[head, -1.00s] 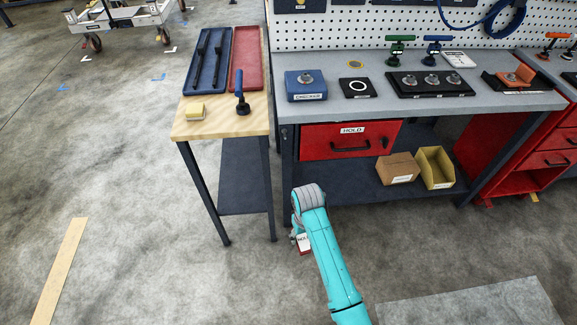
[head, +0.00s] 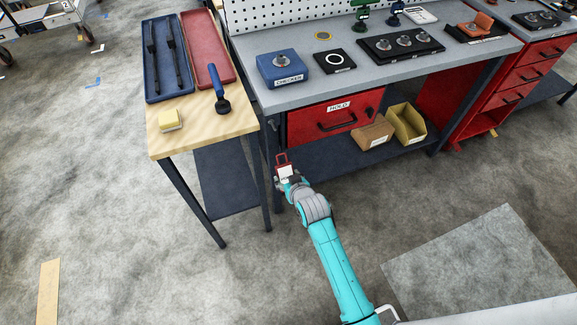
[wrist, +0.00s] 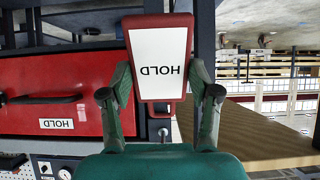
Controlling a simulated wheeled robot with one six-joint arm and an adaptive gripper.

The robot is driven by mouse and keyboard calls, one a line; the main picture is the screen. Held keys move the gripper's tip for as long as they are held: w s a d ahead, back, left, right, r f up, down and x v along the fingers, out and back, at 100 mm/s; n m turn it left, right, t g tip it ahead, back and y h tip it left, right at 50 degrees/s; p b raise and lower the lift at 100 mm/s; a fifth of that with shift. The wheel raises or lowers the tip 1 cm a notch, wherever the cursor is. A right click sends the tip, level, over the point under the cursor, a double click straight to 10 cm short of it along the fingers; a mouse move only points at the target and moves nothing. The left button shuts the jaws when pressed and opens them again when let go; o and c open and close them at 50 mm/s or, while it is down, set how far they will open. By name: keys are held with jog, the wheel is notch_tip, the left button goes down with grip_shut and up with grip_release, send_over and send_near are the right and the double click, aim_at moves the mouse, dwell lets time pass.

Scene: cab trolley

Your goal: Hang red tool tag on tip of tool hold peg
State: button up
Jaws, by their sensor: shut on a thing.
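The red tool tag (wrist: 160,62) has a red frame and a white face reading HOLD, upside down in the wrist view. My gripper (wrist: 160,93) is shut on it, one finger at each side. In the head view the tag (head: 285,172) stands up from my gripper (head: 289,180), red loop uppermost, in front of the bench's left front leg. A small silver round end (wrist: 163,132), apparently the hold peg, shows just past the tag's loop end in the wrist view. I cannot tell the gap between them. The tag looks off the peg.
The red HOLD drawer (head: 332,118) is right of the tag, under the grey bench top (head: 285,98). The wooden side table (head: 200,135) stands close on the left, holding trays, a yellow block and a blue-handled tool. Floor in front is open.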

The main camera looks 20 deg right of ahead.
notch_tip(320, 180, up, 8)
jog(key=t, duration=0.4)
jog(key=x, duration=0.9)
jog(key=shift+w, duration=0.3)
dwell(0.7)
dwell(0.6)
jog(key=o, duration=1.2)
jog(key=v, duration=1.2)
jog(key=shift+f, duration=0.15)
